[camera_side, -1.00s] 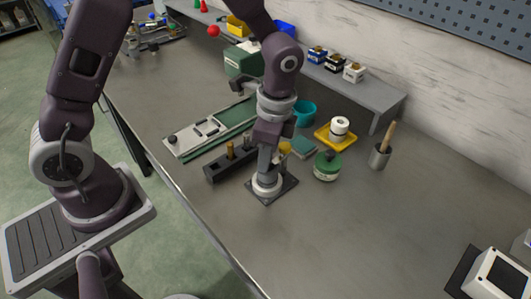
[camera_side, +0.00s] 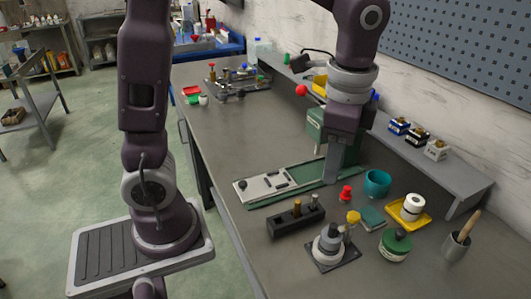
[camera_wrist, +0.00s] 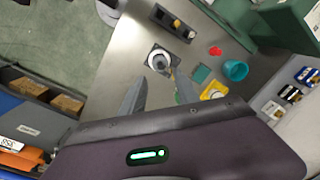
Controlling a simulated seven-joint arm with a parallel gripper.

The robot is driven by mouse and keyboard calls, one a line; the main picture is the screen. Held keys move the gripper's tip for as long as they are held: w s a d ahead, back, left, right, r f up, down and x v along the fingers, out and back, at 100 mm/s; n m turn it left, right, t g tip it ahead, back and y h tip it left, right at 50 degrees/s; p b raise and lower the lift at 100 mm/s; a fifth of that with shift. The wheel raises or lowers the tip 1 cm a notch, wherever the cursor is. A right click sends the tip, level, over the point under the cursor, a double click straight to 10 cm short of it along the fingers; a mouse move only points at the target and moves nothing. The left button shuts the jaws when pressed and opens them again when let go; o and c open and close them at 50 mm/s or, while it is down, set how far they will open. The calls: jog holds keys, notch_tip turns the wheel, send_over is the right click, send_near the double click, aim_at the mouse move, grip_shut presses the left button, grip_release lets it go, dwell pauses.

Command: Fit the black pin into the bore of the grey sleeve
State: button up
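The grey sleeve (camera_side: 327,246) stands upright on a dark square plate (camera_side: 347,258), and also shows in the wrist view (camera_wrist: 159,61). A dark grey piece (camera_side: 333,230) shows at its top; it may be the black pin, but I cannot tell, nor how deep it sits. A black rack block (camera_side: 292,224) behind the sleeve holds a brass-topped pin (camera_side: 297,207) and a darker one (camera_side: 314,201). My gripper (camera_wrist: 160,78) is open, with nothing seen between its fingers. In the side view it is raised behind the sleeve, apart from it.
A yellow knob (camera_side: 353,217) stands close beside the sleeve. A red knob (camera_side: 346,193), teal cup (camera_side: 377,183), green-lidded jar (camera_side: 395,245) and yellow tray (camera_side: 425,220) are nearby. A green machine (camera_side: 318,128) stands behind. The bench at front left is clear.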

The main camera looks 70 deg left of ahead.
jog(key=s+a+r+n+t, duration=0.1)
jog(key=s+a+n+t, duration=0.1)
jog(key=s+n, duration=0.2)
jog(key=s+a+r+n+t, duration=0.2)
jog(key=s+n, duration=0.3)
jog(key=s, duration=0.6)
jog(key=shift+a+r+t+h, duration=0.2)
jog(key=shift+t+h, duration=0.2)
jog(key=shift+t, duration=0.2)
